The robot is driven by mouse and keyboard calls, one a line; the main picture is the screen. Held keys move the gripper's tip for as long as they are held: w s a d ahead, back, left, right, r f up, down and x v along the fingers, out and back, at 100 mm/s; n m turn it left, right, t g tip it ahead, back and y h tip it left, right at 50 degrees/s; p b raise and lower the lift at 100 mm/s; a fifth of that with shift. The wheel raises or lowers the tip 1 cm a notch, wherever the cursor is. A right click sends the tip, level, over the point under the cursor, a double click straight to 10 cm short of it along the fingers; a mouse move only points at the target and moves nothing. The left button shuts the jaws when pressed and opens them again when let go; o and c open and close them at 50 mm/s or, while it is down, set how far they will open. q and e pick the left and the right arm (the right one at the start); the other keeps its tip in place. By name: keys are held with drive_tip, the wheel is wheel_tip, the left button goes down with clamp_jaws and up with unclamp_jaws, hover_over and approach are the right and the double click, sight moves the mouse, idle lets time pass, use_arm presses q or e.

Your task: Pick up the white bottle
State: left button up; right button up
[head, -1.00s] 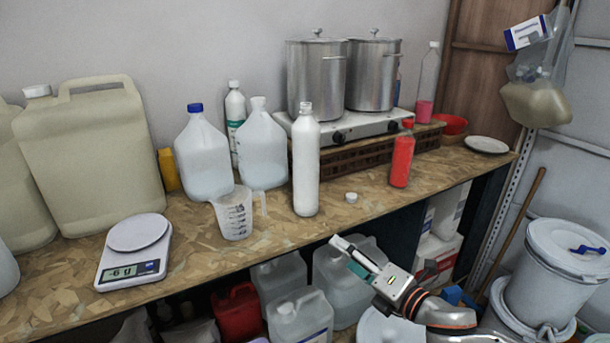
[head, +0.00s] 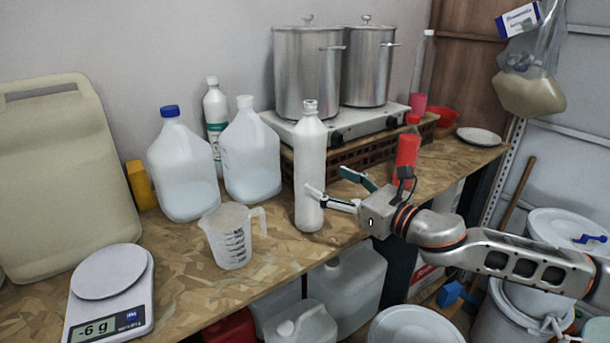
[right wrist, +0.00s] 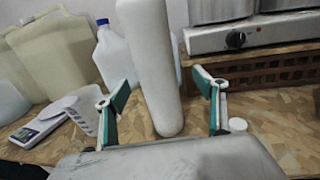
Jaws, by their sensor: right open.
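The white bottle (head: 310,170) stands upright on the wooden counter, in front of the gas stove. In the right wrist view the white bottle (right wrist: 148,65) rises between the fingers, a little beyond them, with its top out of frame. My right gripper (head: 328,186) comes in from the right at the height of the bottle's lower half. It is open; its fingers also show spread apart in the right wrist view (right wrist: 163,105). In the head view one fingertip overlaps the bottle; I cannot tell whether it touches. My left gripper is not in view.
A measuring jug (head: 231,238) and a clear jug (head: 250,155) stand left of the bottle. A red bottle (head: 407,152) stands behind my right gripper. A small white cap (right wrist: 238,125) lies right of the bottle. The stove (head: 345,122) is behind. A scale (head: 110,290) sits at front left.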

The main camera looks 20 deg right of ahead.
sight(309, 171)
drive_tip(key=shift+w+a+r, duration=0.1)
drive_tip(key=shift+w+a, duration=0.2)
drive_tip(key=shift+w, duration=0.1)
drive_tip(key=shift+w+a, duration=0.2)
drive_tip(key=shift+w, duration=0.15)
drive_tip(key=x, duration=0.2)
drive_tip(key=p+x, duration=0.1)
drive_tip(key=x, duration=0.1)
drive_tip(key=shift+a, duration=0.35)
drive_tip(key=shift+w, duration=0.15)
drive_tip(key=c, duration=1.6)
drive_tip(key=shift+r, duration=0.2)
clamp_jaws()
drive_tip(key=shift+r, duration=0.1)
